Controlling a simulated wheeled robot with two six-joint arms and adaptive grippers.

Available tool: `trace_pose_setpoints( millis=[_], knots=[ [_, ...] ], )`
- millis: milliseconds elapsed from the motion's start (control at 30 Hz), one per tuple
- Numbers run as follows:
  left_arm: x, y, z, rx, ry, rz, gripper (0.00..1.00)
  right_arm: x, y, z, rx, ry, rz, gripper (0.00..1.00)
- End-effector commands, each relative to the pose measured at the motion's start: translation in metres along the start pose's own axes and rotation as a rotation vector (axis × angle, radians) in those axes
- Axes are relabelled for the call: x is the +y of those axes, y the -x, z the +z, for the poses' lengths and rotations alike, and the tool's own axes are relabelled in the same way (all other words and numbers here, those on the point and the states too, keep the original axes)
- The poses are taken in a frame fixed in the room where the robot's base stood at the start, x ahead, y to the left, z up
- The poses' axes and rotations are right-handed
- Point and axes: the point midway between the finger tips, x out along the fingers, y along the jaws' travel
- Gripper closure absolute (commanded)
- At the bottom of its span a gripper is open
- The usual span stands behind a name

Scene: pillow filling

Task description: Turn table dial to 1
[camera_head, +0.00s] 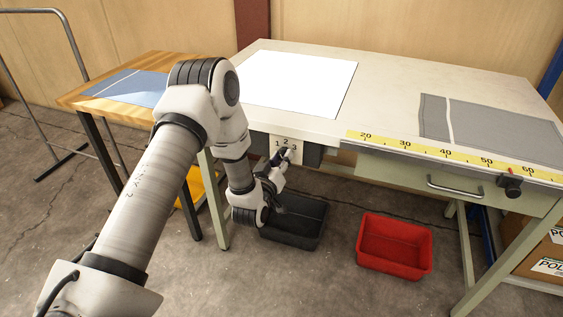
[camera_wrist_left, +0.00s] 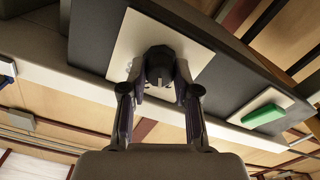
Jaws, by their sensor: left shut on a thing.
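The table dial sits on a pale plate (camera_head: 287,146) with the numbers 1, 2 and 3, on a dark box (camera_head: 312,154) under the table's front edge. In the left wrist view the dark knob (camera_wrist_left: 159,62) stands in the middle of the plate (camera_wrist_left: 128,40). My left gripper (camera_head: 284,158) is at the dial, with its two fingers (camera_wrist_left: 158,78) on either side of the knob and shut on it. The knob's pointing direction is hidden by the fingers. My right gripper is not in view.
A white sheet (camera_head: 297,82) and a grey cloth (camera_head: 490,125) lie on the table (camera_head: 400,85). A yellow ruler (camera_head: 450,155) runs along the front edge. A black bin (camera_head: 296,222) and a red bin (camera_head: 394,244) stand on the floor below.

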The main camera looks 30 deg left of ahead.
Motion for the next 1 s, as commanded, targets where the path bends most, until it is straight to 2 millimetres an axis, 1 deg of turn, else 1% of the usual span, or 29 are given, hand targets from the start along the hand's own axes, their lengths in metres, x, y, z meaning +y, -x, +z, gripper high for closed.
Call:
trace_pose_setpoints(
  millis=[33,100,300,500,700,1000],
  knots=[
    [-0.001,-0.001,0.002,0.003,0.040,0.001,1.00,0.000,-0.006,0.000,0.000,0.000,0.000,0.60],
    [-0.002,-0.001,0.002,0.003,0.103,0.001,1.00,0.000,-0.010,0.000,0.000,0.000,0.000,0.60],
    [-0.002,0.000,0.002,0.004,0.264,0.000,1.00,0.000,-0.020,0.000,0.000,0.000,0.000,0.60],
    [-0.002,-0.001,0.001,0.004,0.379,0.001,1.00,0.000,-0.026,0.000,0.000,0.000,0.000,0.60],
    [-0.002,-0.001,0.000,0.003,0.441,0.000,1.00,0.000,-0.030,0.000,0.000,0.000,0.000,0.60],
    [-0.001,-0.001,-0.001,0.003,0.461,0.001,1.00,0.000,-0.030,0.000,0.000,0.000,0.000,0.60]
  ],
)
